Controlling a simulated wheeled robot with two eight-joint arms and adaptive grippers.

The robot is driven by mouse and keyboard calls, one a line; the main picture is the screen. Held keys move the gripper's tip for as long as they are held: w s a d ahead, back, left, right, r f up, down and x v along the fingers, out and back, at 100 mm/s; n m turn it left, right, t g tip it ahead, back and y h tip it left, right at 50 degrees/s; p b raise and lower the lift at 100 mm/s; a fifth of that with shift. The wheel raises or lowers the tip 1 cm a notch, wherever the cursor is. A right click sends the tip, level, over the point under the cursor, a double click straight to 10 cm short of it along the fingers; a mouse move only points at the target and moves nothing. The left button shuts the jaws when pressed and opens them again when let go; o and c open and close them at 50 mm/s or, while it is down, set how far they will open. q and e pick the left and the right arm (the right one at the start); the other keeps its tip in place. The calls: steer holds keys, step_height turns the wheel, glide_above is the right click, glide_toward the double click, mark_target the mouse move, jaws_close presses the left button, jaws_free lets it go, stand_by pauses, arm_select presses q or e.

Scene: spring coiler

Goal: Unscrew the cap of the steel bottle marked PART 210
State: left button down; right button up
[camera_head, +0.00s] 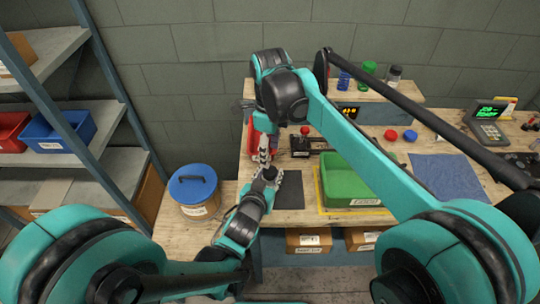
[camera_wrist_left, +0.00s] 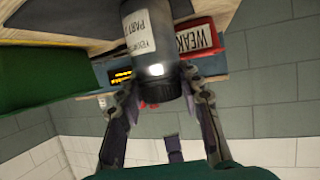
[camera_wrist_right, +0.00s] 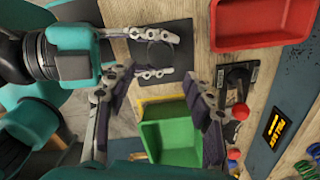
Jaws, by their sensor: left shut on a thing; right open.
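The steel bottle (camera_wrist_left: 150,42) is a grey cylinder with a white label, partly legible as PART; its number is cut off. Its dark cap (camera_wrist_left: 155,97) shows in the left wrist view and from above in the right wrist view (camera_wrist_right: 159,54). My left gripper (camera_head: 268,175) is shut on the bottle, with one finger on each side near the cap (camera_wrist_left: 162,105). The bottle stands over the black mat. My right gripper (camera_wrist_right: 158,95) is open and empty, above the bench and apart from the cap. In the head view its fingers (camera_head: 264,150) show just behind the left gripper.
A green bin (camera_head: 350,178) stands right of the mat (camera_head: 290,190). A red bin (camera_wrist_right: 262,22) labelled WEAK is at the back of the bench. A red-knobbed device (camera_wrist_right: 236,95) stands near the green bin. A blue-lidded tub (camera_head: 193,185) is at the left.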

mark_target(270, 171)
step_height(270, 171, down, 8)
steer(key=shift+r, duration=0.15)
stand_by(0.3)
jaws_close()
steer(key=n, duration=0.3)
stand_by(0.3)
steer(key=shift+o, duration=0.5)
jaws_free()
